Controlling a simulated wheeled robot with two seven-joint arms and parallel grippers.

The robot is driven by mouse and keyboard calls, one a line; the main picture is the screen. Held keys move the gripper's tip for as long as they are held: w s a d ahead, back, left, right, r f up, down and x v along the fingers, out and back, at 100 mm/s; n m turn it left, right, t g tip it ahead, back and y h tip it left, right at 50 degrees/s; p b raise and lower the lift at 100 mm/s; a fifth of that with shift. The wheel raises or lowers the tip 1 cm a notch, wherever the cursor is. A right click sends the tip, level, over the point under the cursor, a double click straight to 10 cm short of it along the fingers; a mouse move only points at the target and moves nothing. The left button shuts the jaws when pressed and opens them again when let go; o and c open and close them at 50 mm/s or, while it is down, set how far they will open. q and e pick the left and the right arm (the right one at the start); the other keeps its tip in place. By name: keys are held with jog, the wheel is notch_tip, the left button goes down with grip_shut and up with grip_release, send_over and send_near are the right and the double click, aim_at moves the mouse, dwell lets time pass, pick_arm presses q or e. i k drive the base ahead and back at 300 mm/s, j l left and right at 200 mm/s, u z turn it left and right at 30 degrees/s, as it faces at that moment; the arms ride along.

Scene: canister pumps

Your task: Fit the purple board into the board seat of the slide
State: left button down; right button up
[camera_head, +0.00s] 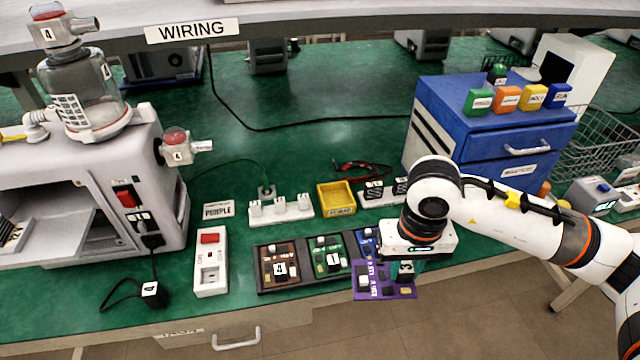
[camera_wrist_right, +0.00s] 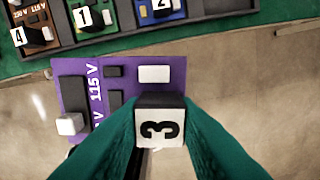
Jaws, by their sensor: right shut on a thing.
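The purple board (camera_head: 370,283) is held in my right gripper (camera_head: 408,266), beyond the table's front edge. In the right wrist view the teal fingers of this gripper (camera_wrist_right: 160,125) are shut on the board's black block with a white face marked 3 (camera_wrist_right: 160,130). The purple board also shows there (camera_wrist_right: 135,78), lying flat to the view with a white part and dark parts. A pale grey slide-like tray (camera_head: 75,232) sticks out of the open white machine at the left; its board seat cannot be made out clearly. My left gripper is not in view.
A black rack (camera_head: 262,290) holds brown, green and blue boards beside the purple one. A white switch box (camera_head: 211,262), a yellow bin (camera_head: 336,197) and a white stand (camera_head: 281,210) are on the green table. A blue drawer cabinet (camera_head: 475,135) stands at the right.

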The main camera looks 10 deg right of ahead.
aim_at(44, 239)
jog(key=u, duration=1.55)
